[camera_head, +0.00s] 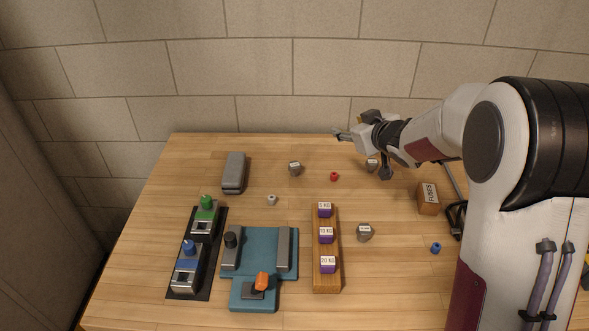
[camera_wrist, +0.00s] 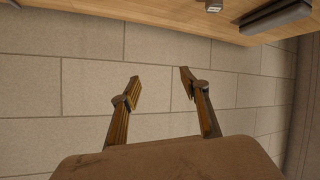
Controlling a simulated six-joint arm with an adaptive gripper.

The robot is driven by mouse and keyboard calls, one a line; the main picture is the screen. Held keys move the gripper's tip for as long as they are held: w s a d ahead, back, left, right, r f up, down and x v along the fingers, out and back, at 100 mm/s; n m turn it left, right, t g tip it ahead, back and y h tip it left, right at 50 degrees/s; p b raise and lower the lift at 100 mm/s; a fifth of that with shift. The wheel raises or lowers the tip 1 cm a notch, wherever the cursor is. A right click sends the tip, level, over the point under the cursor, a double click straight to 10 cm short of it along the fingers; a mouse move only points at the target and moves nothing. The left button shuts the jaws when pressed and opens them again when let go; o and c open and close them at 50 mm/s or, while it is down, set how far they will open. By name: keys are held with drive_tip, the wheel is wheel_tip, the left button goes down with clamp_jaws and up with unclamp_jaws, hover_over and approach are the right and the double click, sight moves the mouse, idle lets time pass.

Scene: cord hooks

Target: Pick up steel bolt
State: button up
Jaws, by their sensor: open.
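A small pale grey piece (camera_head: 271,199) lies on the table left of centre in the head view. It may be the steel bolt, but it is too small to tell for sure. My gripper (camera_head: 339,134) is above the table's back edge, right of and behind that piece. In the wrist view my gripper (camera_wrist: 160,76) has its two fingers apart with nothing between them, facing the wall. The pale grey piece does not show in the wrist view.
Red (camera_head: 334,176) and blue (camera_head: 436,248) small pieces lie apart. Labelled grey weights (camera_head: 295,168) (camera_head: 364,232), a grey block (camera_head: 234,172), a teal fixture (camera_head: 262,241), a black rail (camera_head: 181,290), a wooden rack (camera_head: 327,283) and a FUSES box (camera_head: 428,198) stand around.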

drive_tip(key=w+a+f+n+g+y, duration=0.1)
drive_tip(key=w+a+f+n+y, duration=0.15)
drive_tip(key=a+f, duration=0.4)
drive_tip(key=g+y, duration=0.2)
drive_tip(key=y, duration=0.2)
approach(294, 164)
drive_tip(key=shift+w+a+f+n, duration=0.1)
drive_tip(key=shift+w+a+n, duration=0.15)
drive_tip(key=shift+a, duration=0.35)
drive_tip(key=shift+w+a+f+n, duration=0.15)
drive_tip(key=shift+w+a+n, duration=0.05)
drive_tip(key=shift+a, duration=0.35)
drive_tip(key=shift+x, duration=1.3)
drive_tip(key=shift+d+f+x, duration=0.1)
drive_tip(key=shift+d+x, duration=0.05)
drive_tip(key=shift+x, duration=1.15)
drive_tip(key=shift+d+f+x, duration=0.1)
drive_tip(key=shift+x, duration=1.2)
drive_tip(key=shift+w, duration=0.15)
